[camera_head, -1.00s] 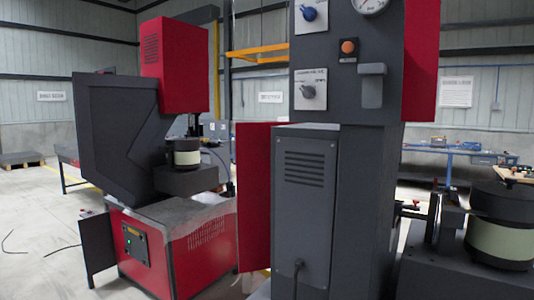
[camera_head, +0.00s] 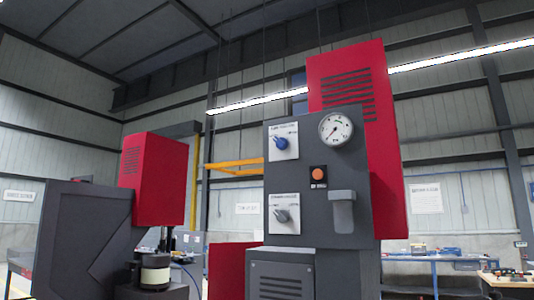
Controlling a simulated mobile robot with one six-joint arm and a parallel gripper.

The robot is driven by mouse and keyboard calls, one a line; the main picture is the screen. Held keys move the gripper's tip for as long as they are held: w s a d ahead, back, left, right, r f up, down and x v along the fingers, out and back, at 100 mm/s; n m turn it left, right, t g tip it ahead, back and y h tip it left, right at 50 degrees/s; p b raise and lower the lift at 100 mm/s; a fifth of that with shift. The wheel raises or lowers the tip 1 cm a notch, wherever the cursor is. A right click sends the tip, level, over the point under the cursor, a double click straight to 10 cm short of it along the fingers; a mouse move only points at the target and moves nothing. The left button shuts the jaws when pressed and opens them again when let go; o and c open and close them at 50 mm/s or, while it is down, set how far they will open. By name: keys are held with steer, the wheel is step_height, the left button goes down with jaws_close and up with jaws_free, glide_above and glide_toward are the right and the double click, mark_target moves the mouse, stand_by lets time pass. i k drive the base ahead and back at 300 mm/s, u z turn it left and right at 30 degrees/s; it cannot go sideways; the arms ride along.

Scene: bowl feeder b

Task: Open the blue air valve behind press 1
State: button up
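The blue air valve (camera_head: 281,142) is a small blue knob on a white plate on the dark back panel of the near press (camera_head: 322,220). The plate's lettering is too small to read. The knob's pointer position is hard to tell. Below it is a second plate with a grey knob (camera_head: 282,215). A round white pressure gauge (camera_head: 336,131) sits to the upper right of the blue valve. My gripper is not in view.
An orange button (camera_head: 318,173) and a grey box (camera_head: 342,212) are right of the knobs. A second red and dark press (camera_head: 156,180) stands at left. A blue workbench (camera_head: 432,257) is at the right back.

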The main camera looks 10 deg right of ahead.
mark_target(281, 144)
steer(key=k, duration=1.3)
steer(key=u, duration=0.5)
steer(key=i, duration=1.15)
steer(key=u, duration=0.35)
steer(key=i, duration=0.9)
steer(key=z, duration=0.4)
